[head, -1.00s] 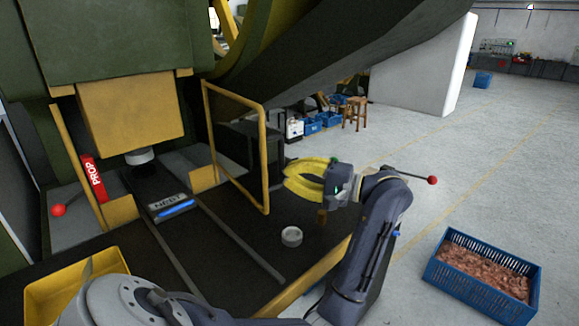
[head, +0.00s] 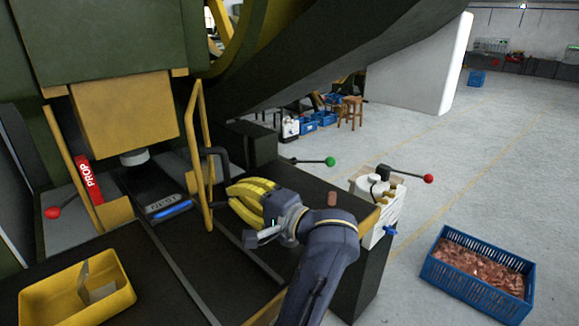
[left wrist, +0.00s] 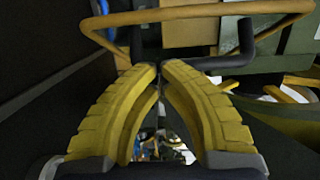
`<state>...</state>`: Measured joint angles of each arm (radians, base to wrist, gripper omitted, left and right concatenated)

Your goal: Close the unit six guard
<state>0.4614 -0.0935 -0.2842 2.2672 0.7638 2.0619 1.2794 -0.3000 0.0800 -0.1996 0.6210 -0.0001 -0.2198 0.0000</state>
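The guard is a yellow tubular frame (head: 204,130) in front of the press bed, seen nearly edge-on in the head view. A dark bent handle (head: 219,152) is beside it; it also shows in the left wrist view (left wrist: 245,38). The guard's yellow bar crosses the top of the left wrist view (left wrist: 180,15). My left gripper (head: 233,195) has yellow ridged fingers close to the right of the guard. My right gripper is not in view.
A red PROP post (head: 90,180) and yellow ram block (head: 128,115) stand left of the guard. A yellow bin (head: 62,302) sits at the lower left. Green-knobbed (head: 331,161) and red-knobbed (head: 428,179) levers are at right. A blue crate (head: 468,292) of copper pieces is on the floor.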

